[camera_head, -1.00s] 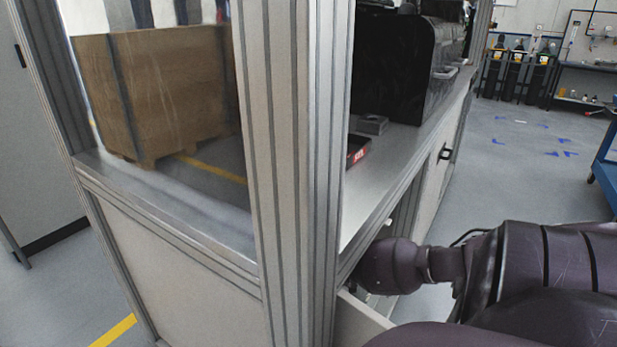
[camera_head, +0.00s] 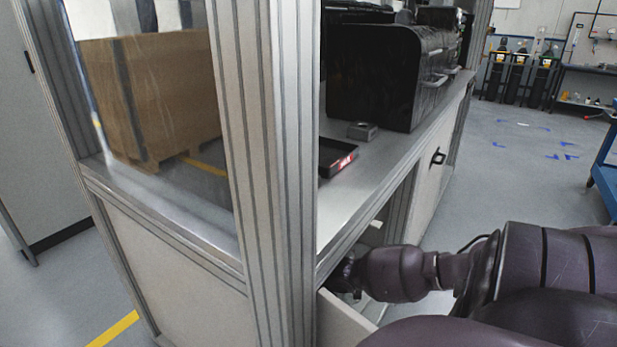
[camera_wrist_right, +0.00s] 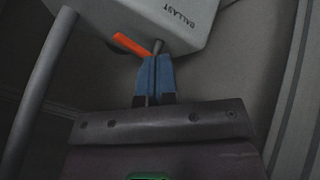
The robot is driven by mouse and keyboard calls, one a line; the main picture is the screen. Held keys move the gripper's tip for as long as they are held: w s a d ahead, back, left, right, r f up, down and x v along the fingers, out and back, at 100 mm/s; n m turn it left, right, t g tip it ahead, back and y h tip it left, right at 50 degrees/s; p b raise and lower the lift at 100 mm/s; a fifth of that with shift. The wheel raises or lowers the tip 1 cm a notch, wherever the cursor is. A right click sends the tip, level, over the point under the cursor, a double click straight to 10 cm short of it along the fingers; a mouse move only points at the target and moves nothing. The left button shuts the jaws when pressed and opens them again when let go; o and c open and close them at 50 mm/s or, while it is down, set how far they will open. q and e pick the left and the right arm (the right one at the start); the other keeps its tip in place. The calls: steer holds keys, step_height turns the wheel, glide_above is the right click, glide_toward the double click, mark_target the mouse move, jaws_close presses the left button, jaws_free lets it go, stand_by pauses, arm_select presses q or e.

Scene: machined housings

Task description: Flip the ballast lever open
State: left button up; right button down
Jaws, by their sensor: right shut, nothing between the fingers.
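In the right wrist view, a grey box (camera_wrist_right: 165,14) marked BALLAST, its lettering upside down, is at the top. An orange lever (camera_wrist_right: 132,45) juts from its lower edge, beside a short dark stub. My right gripper (camera_wrist_right: 156,62) has blue fingers, shut together with nothing held. Its tips are right beside the lever and the stub; I cannot tell whether they touch. In the head view, my right arm reaches from the right into the opening under the counter, and the ballast box and lever are hidden. My left gripper is not in view.
A grey pipe (camera_wrist_right: 38,85) runs along the left of the wrist view. In the head view, a metal frame post (camera_head: 272,150) stands left of my arm, a pale open panel or drawer (camera_head: 342,322) lies below it, and the counter (camera_head: 385,150) is above.

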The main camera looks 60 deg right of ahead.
steer(key=s+d+r+p, duration=0.1)
steer(key=s+r, duration=0.2)
steer(key=r, duration=0.2)
steer(key=shift+s+d, duration=0.2)
steer(key=shift+s, duration=0.1)
